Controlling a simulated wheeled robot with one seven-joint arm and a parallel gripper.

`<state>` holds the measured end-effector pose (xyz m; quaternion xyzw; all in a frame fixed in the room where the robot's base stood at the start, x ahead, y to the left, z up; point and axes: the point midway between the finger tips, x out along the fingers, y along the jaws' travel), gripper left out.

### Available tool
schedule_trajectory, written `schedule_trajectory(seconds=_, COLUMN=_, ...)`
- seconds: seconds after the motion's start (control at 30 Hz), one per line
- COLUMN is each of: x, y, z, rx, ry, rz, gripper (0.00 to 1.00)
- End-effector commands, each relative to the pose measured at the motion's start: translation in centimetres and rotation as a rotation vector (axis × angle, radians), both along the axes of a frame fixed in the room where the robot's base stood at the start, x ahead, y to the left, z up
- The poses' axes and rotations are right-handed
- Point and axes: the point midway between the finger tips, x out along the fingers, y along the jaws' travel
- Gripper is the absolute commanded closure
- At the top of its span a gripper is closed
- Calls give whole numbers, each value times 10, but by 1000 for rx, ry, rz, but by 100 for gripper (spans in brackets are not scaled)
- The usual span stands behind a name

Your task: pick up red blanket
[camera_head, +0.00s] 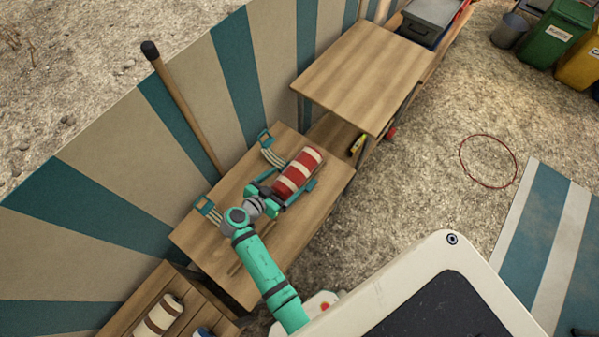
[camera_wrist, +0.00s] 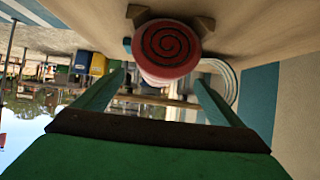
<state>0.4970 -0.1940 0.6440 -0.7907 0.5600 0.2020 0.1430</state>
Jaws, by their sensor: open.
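The red blanket (camera_head: 298,174) is a roll with red and white bands, lying on a wooden table (camera_head: 215,240). In the wrist view its round end (camera_wrist: 167,45) shows a dark spiral on red. My gripper (camera_head: 295,192) is at the blanket, with its two fingers on either side of the roll in the head view. In the wrist view the fingers (camera_wrist: 150,92) stand wide apart, and the roll's end is ahead of them, near the top of the picture. The gripper is open. Whether a finger touches the roll is hard to tell.
Teal racks (camera_head: 268,150) stand on the table beside the blanket. A higher wooden shelf (camera_head: 360,75) is behind it. A wooden pole (camera_head: 185,110) leans by the striped wall. A cream-banded roll (camera_head: 158,315) lies on a lower surface at front left. Open ground is on the right.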

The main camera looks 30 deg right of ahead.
Motion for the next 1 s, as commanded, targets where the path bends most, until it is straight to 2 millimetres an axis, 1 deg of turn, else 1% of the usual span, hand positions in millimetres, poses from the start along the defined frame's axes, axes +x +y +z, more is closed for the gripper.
schedule_trajectory(seconds=0.03, x=1, y=-4, z=-2, rx=0, ry=0, rz=-1, gripper=10)
schedule_trajectory(seconds=0.27, x=5, y=-17, z=-9, rx=0, ry=0, rz=-2, gripper=10)
schedule_trajectory(seconds=0.43, x=11, y=-39, z=-20, rx=1, ry=1, rz=-4, gripper=10)
schedule_trajectory(seconds=0.53, x=15, y=-48, z=-25, rx=0, ry=0, rz=-1, gripper=10)
schedule_trajectory(seconds=0.67, x=18, y=-53, z=-29, rx=0, ry=-1, rz=2, gripper=10)
schedule_trajectory(seconds=0.87, x=16, y=-56, z=-29, rx=0, ry=0, rz=-4, gripper=10)
schedule_trajectory(seconds=0.9, x=16, y=-57, z=-29, rx=0, ry=-1, rz=-5, gripper=15)
schedule_trajectory(seconds=0.93, x=16, y=-57, z=-29, rx=0, ry=0, rz=-6, gripper=22)
schedule_trajectory(seconds=0.97, x=16, y=-57, z=-29, rx=0, ry=0, rz=-6, gripper=29)
schedule_trajectory(seconds=1.0, x=16, y=-57, z=-29, rx=0, ry=-1, rz=-7, gripper=39)
